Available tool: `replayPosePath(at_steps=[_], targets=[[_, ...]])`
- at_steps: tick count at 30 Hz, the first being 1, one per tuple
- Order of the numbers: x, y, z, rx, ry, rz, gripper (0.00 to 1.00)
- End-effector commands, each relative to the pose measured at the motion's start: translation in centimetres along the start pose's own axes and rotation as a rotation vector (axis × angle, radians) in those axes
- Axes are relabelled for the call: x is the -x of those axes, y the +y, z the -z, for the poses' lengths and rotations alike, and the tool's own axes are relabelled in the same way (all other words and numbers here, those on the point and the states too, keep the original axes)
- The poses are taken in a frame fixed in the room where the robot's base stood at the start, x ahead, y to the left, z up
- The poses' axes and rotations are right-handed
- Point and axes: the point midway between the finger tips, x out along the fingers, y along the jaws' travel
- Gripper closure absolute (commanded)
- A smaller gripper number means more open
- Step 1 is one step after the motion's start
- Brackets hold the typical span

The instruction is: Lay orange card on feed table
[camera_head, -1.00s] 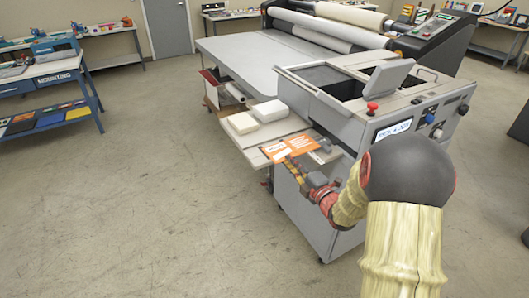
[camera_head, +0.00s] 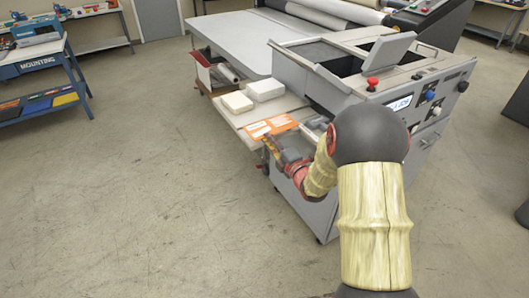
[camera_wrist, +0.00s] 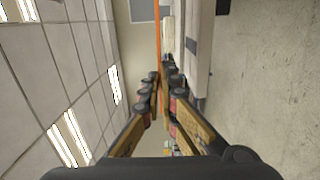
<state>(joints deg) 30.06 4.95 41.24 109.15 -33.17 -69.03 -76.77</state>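The orange card (camera_head: 270,126), with a pale label at one end, shows in the head view in front of the side shelf (camera_head: 238,118) of the grey machine. In the wrist view the card (camera_wrist: 157,40) is a thin orange line, seen edge-on between the fingertips. My gripper (camera_wrist: 160,88) is shut on its near edge; in the head view my gripper (camera_head: 271,148) is at the card's near side. The card looks roughly level; whether it touches the shelf cannot be told. The wide grey table (camera_head: 235,40) before the rollers is bare.
Two white stacks (camera_head: 265,88) (camera_head: 236,102) lie on the side shelf, behind the card. The machine's control end (camera_head: 400,90), with a red knob (camera_head: 372,83), stands right of it. The floor (camera_head: 150,190) between is clear.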

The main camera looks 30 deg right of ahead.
Motion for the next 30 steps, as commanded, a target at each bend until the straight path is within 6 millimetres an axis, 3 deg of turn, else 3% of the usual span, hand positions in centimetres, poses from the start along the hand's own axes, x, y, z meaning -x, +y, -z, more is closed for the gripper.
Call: replayPosePath(at_steps=[10,16,29,30], targets=[[-1.5,-2.4,1.3,0.000,0.002,0.000,1.00],[-1.5,-5.3,1.2,0.001,-0.001,0.000,1.00],[-1.5,-5.6,1.2,0.002,0.000,-0.002,1.00],[-1.5,-5.6,1.2,0.001,0.000,-0.001,0.97]])
